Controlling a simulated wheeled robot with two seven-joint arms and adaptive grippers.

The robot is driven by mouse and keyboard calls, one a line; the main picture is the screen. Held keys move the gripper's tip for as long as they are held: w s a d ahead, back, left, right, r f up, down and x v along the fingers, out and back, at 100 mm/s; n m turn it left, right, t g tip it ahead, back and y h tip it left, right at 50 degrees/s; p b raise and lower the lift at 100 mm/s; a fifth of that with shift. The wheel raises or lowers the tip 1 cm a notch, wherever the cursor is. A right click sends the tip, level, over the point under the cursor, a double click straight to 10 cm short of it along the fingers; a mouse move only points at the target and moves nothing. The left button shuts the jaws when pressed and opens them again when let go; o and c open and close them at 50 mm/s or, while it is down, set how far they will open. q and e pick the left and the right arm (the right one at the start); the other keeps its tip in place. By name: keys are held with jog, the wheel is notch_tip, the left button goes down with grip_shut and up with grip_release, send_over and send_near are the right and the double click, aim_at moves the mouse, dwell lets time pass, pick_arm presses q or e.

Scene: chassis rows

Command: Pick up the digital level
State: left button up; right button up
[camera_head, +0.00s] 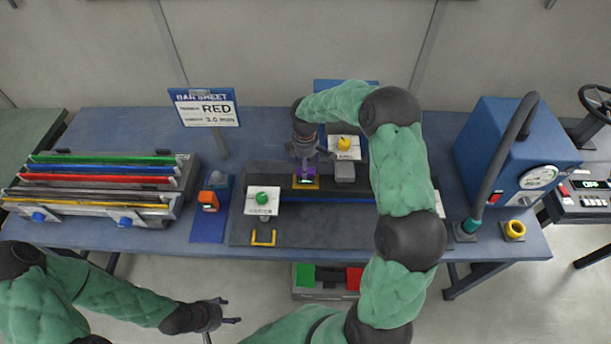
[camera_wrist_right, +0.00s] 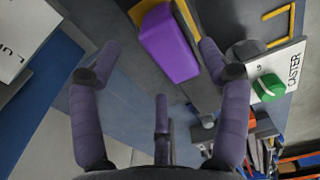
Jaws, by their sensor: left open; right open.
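The digital level is most likely the purple block (camera_head: 305,179) with a small green display, standing on a yellow-edged spot on the dark bench strip. It also shows in the right wrist view as a purple block (camera_wrist_right: 168,45). My right gripper (camera_head: 304,155) is over it from above. In the right wrist view its open fingers (camera_wrist_right: 158,50) spread either side of the block, and I see no contact. The fingertips are partly hidden in the head view. My left gripper (camera_head: 231,311) is open and empty, low in front of the bench.
A white CASTER card (camera_head: 262,208) with a green knob stands left of the block. A yellow knob (camera_head: 344,143) on a card and a grey block (camera_head: 345,173) stand to its right. An orange device (camera_head: 208,200) is farther left. A blue machine (camera_head: 510,150) stands right.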

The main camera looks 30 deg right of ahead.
jog(key=shift+s+f, duration=0.15)
jog(key=shift+f, duration=0.15)
jog(key=f, duration=0.4)
jog(key=shift+s+f, duration=0.25)
jog(key=shift+a, duration=0.1)
jog(key=c, duration=1.5)
jog(key=shift+r, duration=0.1)
